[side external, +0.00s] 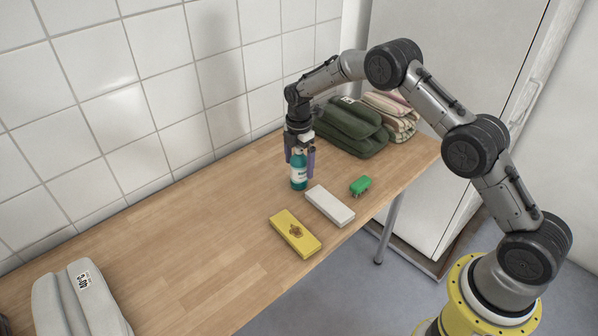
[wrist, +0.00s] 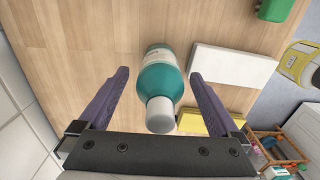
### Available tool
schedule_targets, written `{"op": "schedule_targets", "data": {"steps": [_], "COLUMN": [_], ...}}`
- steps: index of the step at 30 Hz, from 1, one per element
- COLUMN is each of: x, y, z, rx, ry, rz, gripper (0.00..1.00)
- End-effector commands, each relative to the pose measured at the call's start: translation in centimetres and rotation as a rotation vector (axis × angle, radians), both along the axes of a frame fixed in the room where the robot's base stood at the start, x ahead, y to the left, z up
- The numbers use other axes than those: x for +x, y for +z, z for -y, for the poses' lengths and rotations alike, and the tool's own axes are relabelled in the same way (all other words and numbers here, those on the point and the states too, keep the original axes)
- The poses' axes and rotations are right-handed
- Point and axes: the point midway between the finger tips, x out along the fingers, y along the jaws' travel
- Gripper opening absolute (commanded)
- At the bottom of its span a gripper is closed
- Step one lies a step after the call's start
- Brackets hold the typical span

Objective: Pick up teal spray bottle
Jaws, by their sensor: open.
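The teal spray bottle (side external: 298,172) stands upright on the wooden table, with a white label and a pale cap. In the wrist view the bottle (wrist: 159,82) lies between the two purple fingers, its white cap towards the palm. My gripper (side external: 300,160) points down over the bottle, with one finger on either side. In the wrist view my gripper (wrist: 163,82) is open, with a clear gap between each finger and the bottle. Part of the bottle's top is hidden by the gripper in the side view.
A white box (side external: 330,205), a yellow box (side external: 295,233) and a green brush-like item (side external: 361,185) lie to the bottle's right and front. Dark green folded cloth (side external: 350,128) and striped cloth (side external: 393,115) are behind. Grey folded cloth (side external: 75,300) is at front left. The table's left-middle is clear.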

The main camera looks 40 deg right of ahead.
Motion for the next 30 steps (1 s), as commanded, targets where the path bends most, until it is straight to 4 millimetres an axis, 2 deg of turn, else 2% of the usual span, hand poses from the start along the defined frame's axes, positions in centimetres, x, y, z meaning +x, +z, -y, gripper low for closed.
{"op": "schedule_targets", "data": {"steps": [3,10,26,30], "x": [-0.03,-0.01,-0.02,0.06], "y": [-1.22,-1.34,-1.30,-1.18], "z": [0.01,0.01,0.00,0.01], "rx": [0.000,0.000,0.000,0.000], "ry": [0.000,0.000,0.000,0.000], "rz": [-0.001,0.001,0.000,0.003], "gripper": [0.98,0.97,0.01,0.00]}}
